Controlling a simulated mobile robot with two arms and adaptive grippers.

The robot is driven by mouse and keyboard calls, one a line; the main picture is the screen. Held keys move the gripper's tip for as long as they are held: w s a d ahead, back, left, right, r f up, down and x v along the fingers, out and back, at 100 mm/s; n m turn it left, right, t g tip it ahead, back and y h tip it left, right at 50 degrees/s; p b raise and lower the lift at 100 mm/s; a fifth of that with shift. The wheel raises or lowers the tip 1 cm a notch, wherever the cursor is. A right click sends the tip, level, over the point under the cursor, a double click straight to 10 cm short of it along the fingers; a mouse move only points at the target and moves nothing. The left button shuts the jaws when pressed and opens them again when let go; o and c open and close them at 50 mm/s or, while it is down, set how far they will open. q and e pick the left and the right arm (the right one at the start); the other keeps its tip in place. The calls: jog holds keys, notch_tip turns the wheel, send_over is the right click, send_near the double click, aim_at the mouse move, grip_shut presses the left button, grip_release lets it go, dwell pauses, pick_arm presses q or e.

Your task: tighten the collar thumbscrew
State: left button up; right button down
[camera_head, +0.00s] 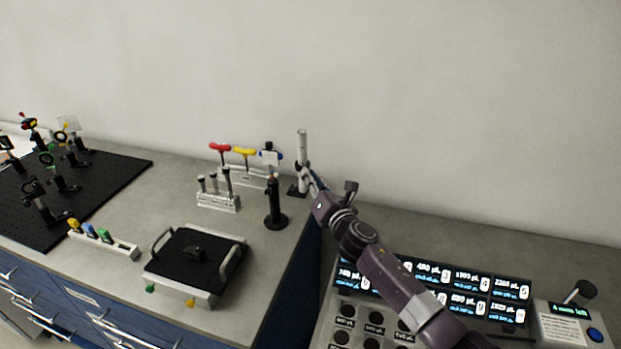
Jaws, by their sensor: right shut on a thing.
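A pale upright post (302,145) on a small dark base (294,191) stands near the wall at the back of the bench. My right gripper (307,173) is at the lower part of this post, at collar height, coming in from the right. It is shut on the collar thumbscrew, which is too small and too covered by the fingers to make out. I cannot tell how far the screw is turned. My left gripper is not in view.
A black post (275,203) stands just left and in front. A rack with red and yellow T-handles (232,150) and a white holder (218,202) are further left. A black-topped tray (197,262) lies in front. Lit displays (455,285) are at the right.

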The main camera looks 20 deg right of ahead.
jog(key=m, duration=1.9)
jog(key=shift+m, duration=0.4)
jog(key=c, duration=2)
grip_release()
jog(key=shift+d, duration=0.1)
jog(key=shift+o, duration=0.2)
jog(key=shift+r, duration=0.1)
notch_tip(320, 180, up, 10)
jog(key=shift+f, duration=0.15)
